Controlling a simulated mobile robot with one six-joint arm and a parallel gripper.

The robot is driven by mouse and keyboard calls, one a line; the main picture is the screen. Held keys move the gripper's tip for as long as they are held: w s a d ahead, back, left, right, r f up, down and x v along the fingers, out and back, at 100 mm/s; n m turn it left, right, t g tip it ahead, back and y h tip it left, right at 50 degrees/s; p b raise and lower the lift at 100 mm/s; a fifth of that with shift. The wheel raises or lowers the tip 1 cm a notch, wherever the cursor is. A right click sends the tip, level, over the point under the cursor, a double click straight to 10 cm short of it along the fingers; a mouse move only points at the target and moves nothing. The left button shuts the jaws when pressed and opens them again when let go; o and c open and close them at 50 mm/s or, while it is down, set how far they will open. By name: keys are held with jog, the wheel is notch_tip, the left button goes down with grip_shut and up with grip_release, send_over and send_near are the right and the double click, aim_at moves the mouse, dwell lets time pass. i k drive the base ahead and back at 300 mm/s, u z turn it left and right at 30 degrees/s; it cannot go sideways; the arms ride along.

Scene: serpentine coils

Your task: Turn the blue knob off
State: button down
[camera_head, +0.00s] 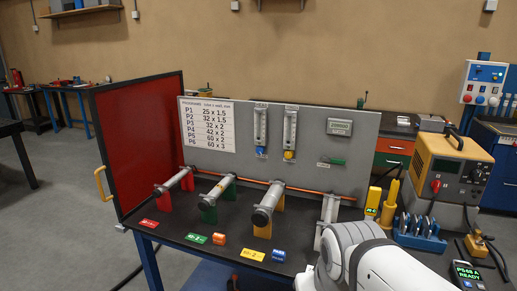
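A small blue knob (261,150) sits at the foot of the left clear flowmeter tube (261,127) on the upright grey panel (218,166). A yellow knob (289,155) sits at the foot of the right flowmeter tube (290,130). The blue knob's setting is too small to tell. My white arm comes in at the bottom right, in front of the bench and well short of the panel. My gripper is not in view, so whether it is open or shut does not show.
Several metal tubes, such as one on a green stand (216,187), stick out from the panel over the dark bench (180,236). A red side panel (140,140) closes the left. A yellow power unit (447,165) and blue rack (420,238) stand at right.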

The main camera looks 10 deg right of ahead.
aim_at(260, 150)
jog(key=i, duration=0.7)
jog(key=z, duration=1.95)
jog(key=k, duration=1.05)
jog(key=u, duration=1.1)
jog(key=i, duration=0.9)
